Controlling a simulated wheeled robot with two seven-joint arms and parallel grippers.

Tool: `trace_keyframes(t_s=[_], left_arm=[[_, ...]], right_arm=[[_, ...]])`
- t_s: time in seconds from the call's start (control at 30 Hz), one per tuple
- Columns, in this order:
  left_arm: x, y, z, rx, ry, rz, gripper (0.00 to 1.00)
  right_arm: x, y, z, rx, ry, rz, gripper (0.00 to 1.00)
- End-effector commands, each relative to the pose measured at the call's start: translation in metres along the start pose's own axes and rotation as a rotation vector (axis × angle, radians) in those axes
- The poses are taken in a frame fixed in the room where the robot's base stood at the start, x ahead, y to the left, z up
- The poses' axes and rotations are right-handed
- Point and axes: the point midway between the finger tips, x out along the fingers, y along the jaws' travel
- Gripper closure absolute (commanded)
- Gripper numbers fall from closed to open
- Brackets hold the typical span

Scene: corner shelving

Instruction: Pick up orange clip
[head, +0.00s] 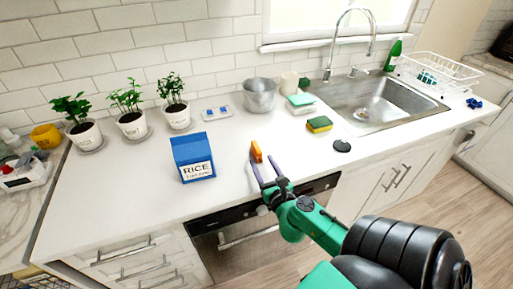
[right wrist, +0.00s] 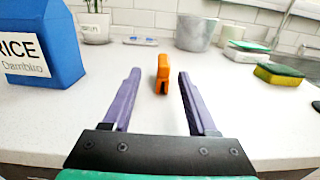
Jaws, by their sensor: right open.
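The orange clip (head: 256,151) stands on the white counter, right of the blue rice box. In the right wrist view the orange clip (right wrist: 162,74) shows between and just beyond the tips of my right gripper's purple fingers. My right gripper (head: 266,167) is open and empty, low over the counter's front part, with its fingers pointing at the clip; it also shows in the right wrist view (right wrist: 157,72). I see a gap on both sides of the clip. My left gripper is not in view.
The blue rice box (head: 194,158) stands left of the clip. A yellow-green sponge (head: 319,124) and a dark round disc (head: 342,146) lie to the right. A grey metal pot (head: 260,95) stands behind. Potted plants (head: 132,123) line the back left. The sink (head: 380,103) is at right.

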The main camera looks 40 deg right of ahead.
Motion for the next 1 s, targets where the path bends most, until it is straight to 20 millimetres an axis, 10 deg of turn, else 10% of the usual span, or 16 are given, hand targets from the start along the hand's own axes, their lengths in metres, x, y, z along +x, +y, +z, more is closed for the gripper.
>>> trace_keyframes(t_s=[0.43, 0.7, 0.87, 1.0], left_arm=[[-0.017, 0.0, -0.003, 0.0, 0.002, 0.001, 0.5], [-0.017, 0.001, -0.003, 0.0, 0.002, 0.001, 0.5], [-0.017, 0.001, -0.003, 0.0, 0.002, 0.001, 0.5], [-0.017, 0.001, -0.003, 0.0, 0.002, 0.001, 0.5]], right_arm=[[0.074, -0.006, 0.005, -0.003, -0.002, 0.002, 0.41], [0.081, -0.006, 0.002, -0.003, 0.001, 0.003, 0.41], [0.081, -0.006, 0.003, -0.003, 0.001, 0.003, 1.0], [0.08, -0.006, 0.003, -0.003, 0.001, 0.003, 1.0]])
